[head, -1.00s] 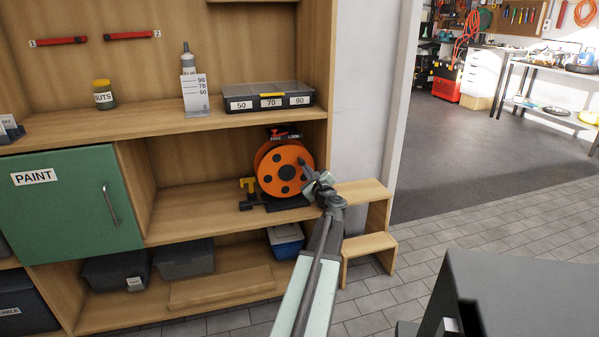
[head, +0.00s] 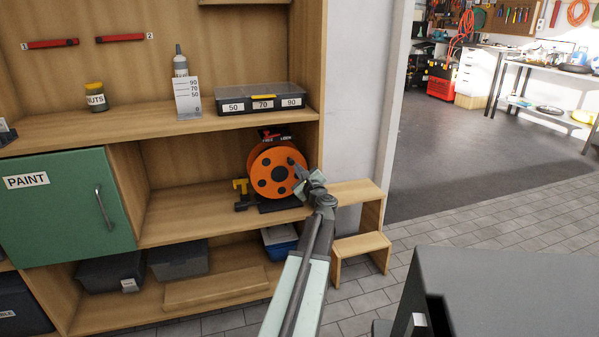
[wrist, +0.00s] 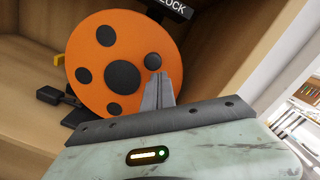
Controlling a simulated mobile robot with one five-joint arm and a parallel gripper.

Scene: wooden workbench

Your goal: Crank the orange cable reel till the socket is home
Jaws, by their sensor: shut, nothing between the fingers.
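The orange cable reel (head: 265,172) stands upright on a dark base on the middle shelf, at its right end. Its disc faces me in the wrist view (wrist: 98,48), with a dark hub and several dark round spots. One dark spot or knob (wrist: 152,62) is right by my fingertips; I cannot tell whether they touch it. A small black block (head: 242,206), perhaps the socket, lies left of the base below a yellow piece (head: 240,186). My gripper (head: 304,177) is shut and empty at the reel's right side. The fingers (wrist: 160,88) hide part of the disc.
A label ending in "LOCK" (wrist: 172,5) sits above the reel. The shelf's upright side (head: 312,130) is close to my gripper. A wooden step (head: 358,245) stands to the right.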

